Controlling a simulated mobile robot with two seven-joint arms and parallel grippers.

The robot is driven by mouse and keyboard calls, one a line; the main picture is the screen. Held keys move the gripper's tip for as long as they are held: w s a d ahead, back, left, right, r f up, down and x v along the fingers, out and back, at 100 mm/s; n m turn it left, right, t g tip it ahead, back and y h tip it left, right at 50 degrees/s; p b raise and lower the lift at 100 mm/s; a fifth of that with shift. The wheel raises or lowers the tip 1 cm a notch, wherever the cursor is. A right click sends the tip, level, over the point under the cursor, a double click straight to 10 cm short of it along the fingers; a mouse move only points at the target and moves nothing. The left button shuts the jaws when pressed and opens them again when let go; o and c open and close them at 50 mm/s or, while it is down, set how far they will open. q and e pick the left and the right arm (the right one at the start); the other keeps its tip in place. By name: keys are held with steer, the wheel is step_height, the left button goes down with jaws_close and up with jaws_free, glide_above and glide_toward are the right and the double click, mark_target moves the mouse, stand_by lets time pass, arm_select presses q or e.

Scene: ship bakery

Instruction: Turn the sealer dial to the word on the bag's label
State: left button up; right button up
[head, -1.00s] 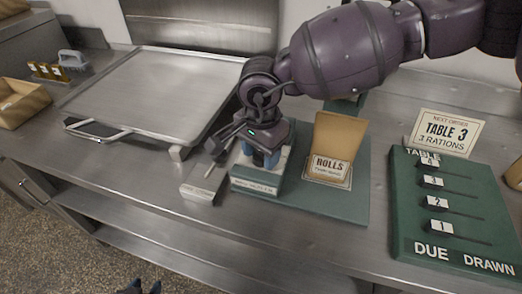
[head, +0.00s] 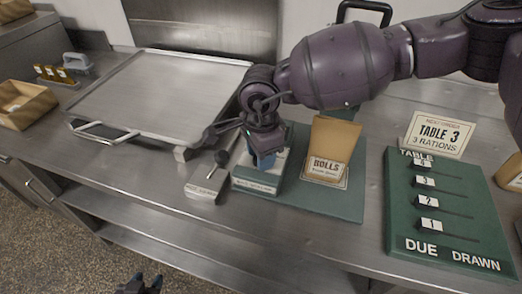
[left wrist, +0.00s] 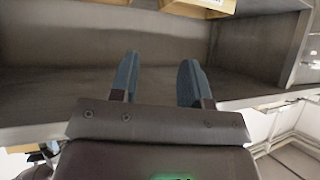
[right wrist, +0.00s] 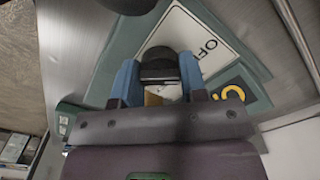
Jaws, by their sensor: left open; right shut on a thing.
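The green sealer (head: 257,187) stands on the counter, with a dark round dial (right wrist: 160,62) on its top. My right gripper (head: 264,160), whose arm comes in from the right, reaches down onto it. In the right wrist view its blue fingers are shut on the dial, beside a plate (right wrist: 205,45) reading "OF…" and a dark plate with a yellow letter. The rest of the dial's wording is hidden. A brown paper bag (head: 333,138) stands right of the sealer; its label (head: 326,169) reads "ROLLS". My left gripper (head: 140,284) is open and empty, low before the counter.
A large metal tray (head: 160,92) lies further left. A green board (head: 440,220) with numbered sliders and a "TABLE 3, 3 RATIONS" card (head: 440,133) are at the right. The left wrist view faces the counter's under-shelf.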

steer(key=m+p, duration=0.1)
steer(key=m, duration=0.1)
steer(key=shift+r+m, duration=0.15)
steer(key=shift+m, duration=0.25)
steer(key=shift+m+p, duration=0.35)
steer(key=shift+m, duration=0.45)
arm_select(q)
steer(key=shift+w+r+p, duration=0.2)
steer(key=shift+r+p, duration=0.2)
steer(key=shift+r, duration=1.3)
arm_select(e)
steer(key=shift+m, duration=1.4)
steer(key=o, duration=0.8)
steer(key=shift+c, duration=0.2)
arm_select(q)
steer(key=shift+s+f, duration=0.1)
steer(key=shift+s, duration=0.15)
arm_select(e)
steer(key=shift+o, duration=0.7)
arm_select(q)
steer(key=shift+w, duration=0.25)
arm_select(e)
step_height(320, 180, up, 11)
